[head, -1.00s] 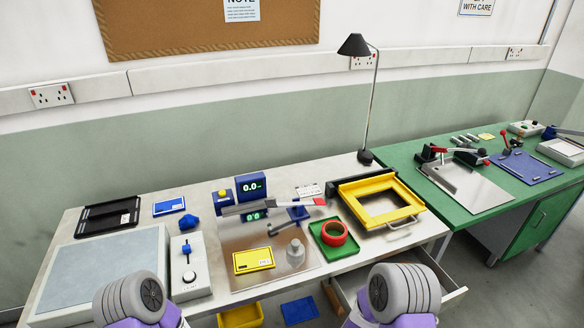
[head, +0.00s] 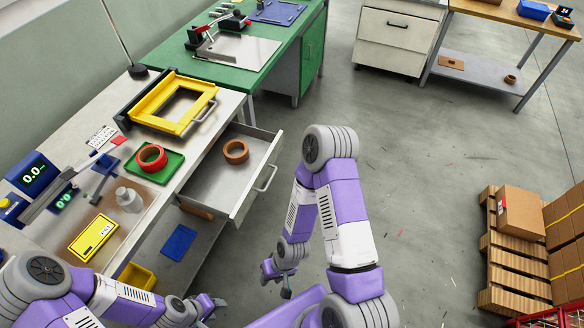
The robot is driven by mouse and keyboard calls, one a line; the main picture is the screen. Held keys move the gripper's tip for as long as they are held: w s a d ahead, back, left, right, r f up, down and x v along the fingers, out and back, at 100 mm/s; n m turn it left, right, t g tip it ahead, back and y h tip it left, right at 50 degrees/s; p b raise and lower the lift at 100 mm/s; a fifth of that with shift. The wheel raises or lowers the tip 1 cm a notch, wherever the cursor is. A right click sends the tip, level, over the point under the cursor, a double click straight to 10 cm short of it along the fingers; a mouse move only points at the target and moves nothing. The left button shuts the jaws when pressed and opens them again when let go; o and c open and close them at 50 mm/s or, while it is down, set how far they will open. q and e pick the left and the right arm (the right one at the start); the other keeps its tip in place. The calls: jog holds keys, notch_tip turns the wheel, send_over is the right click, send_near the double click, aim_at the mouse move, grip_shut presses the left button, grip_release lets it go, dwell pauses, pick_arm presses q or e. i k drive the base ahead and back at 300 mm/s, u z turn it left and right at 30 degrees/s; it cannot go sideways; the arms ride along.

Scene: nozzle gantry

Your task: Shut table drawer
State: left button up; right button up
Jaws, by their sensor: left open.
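The table drawer (head: 222,198) is pulled out from the right end of the white workbench (head: 213,110). It has a metal bar handle (head: 266,179) on its front, and a brown ring (head: 235,152) lies inside it. My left gripper (head: 217,303) is at the bottom of the head view, low and in front of the bench, open and apart from the drawer. My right gripper (head: 279,281) hangs below its purple forearm, to the lower right of the drawer and clear of it. Its finger gap is too small to read.
On the bench are a yellow frame (head: 150,117), a green tray (head: 166,169) with a red ring, and a yellow case (head: 93,238). A yellow bin (head: 137,276) and blue mat (head: 179,242) sit below. Open floor lies right of the drawer; a pallet (head: 510,270) stands further right.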

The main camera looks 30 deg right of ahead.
aim_at(220, 189)
jog(key=z, duration=1.25)
jog(key=k, duration=1.2)
jog(key=u, duration=0.6)
jog(key=i, duration=1.35)
jog(key=u, duration=0.05)
